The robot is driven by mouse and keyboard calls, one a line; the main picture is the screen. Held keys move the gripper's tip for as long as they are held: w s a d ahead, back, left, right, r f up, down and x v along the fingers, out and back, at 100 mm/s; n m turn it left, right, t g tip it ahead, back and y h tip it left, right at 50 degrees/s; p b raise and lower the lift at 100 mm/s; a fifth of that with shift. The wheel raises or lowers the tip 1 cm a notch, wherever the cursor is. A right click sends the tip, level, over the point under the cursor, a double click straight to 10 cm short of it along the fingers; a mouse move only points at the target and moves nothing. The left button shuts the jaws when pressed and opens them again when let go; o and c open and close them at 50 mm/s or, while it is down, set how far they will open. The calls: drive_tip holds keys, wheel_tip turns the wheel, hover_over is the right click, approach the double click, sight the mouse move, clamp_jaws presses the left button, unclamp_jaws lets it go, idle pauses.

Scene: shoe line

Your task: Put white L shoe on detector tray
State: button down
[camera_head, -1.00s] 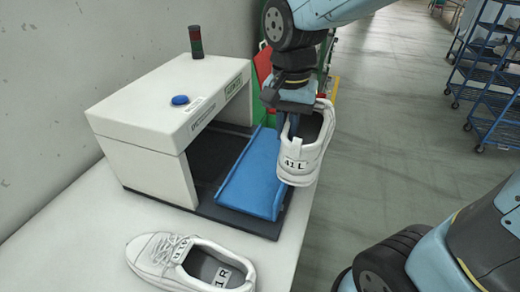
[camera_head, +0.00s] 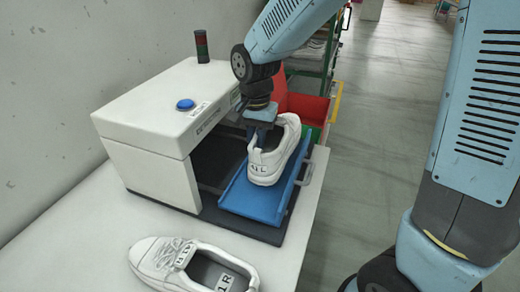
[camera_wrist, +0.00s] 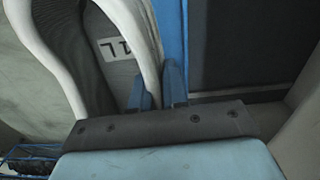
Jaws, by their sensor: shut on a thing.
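The white L shoe (camera_head: 276,152) is over the blue detector tray (camera_head: 252,203), its heel with the L mark facing my camera. My gripper (camera_head: 259,132) is shut on the side wall of the shoe's opening. In the wrist view the fingers (camera_wrist: 160,88) pinch the shoe's white rim (camera_wrist: 140,40), and the insole label shows inside. Whether the sole touches the tray is hard to tell. The tray sticks out of the white detector box (camera_head: 165,125) on its right side.
A white R shoe (camera_head: 195,266) lies on the white table (camera_head: 90,235) in front of the detector. A red bin (camera_head: 303,107) and a green bin stand behind the tray. A blue button (camera_head: 185,104) and a signal light (camera_head: 201,46) are on the detector.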

drive_tip(key=shift+w+a+f, duration=0.15)
drive_tip(key=shift+w+f, duration=0.05)
drive_tip(key=shift+f, duration=1.7)
drive_tip(key=c, duration=1.1)
unclamp_jaws()
drive_tip(key=shift+f, duration=0.1)
drive_tip(key=shift+c, duration=0.2)
